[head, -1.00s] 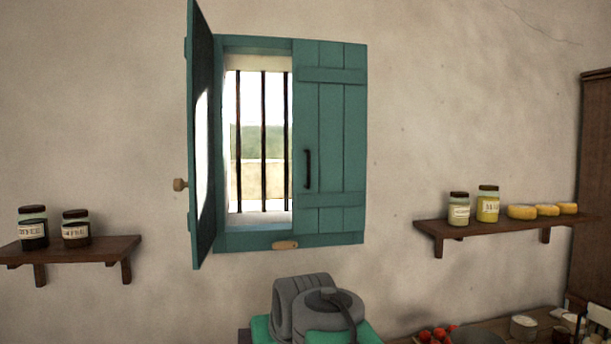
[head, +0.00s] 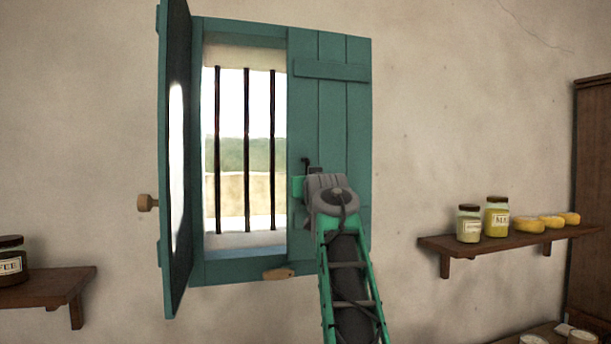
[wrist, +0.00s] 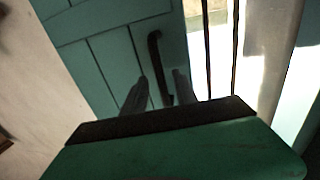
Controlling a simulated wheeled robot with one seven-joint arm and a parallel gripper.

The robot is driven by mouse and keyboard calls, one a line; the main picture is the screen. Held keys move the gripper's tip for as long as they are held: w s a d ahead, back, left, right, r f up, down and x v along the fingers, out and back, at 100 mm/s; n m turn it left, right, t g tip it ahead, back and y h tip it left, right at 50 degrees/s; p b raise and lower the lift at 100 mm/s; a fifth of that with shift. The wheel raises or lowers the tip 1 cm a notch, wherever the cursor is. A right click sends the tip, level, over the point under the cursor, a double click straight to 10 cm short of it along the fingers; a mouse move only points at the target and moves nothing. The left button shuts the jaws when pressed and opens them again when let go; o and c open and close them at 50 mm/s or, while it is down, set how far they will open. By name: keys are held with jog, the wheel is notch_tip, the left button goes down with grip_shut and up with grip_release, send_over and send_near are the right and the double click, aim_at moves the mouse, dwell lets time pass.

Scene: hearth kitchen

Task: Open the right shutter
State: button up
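The right shutter (head: 331,100) is a teal plank panel lying closed over the right half of the window. Its dark bar handle (wrist: 155,50) runs along its inner edge; in the head view only the handle's top (head: 305,161) shows above my gripper. My gripper (wrist: 160,92) is open, with one finger on each side of the lower handle. I cannot tell whether the fingers touch it. In the head view my arm hides the shutter's lower part. A wooden catch (head: 278,274) sits on the frame below the shutter's inner corner.
Dark vertical bars (head: 246,150) cross the opening. A shelf (head: 510,242) with jars and cheeses is at right, another shelf (head: 45,288) at left.

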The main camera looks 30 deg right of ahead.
jog(key=shift+p+x, duration=0.4)
jog(key=shift+x, duration=0.7)
jog(key=shift+a, duration=0.1)
grip_shut()
dwell(0.5)
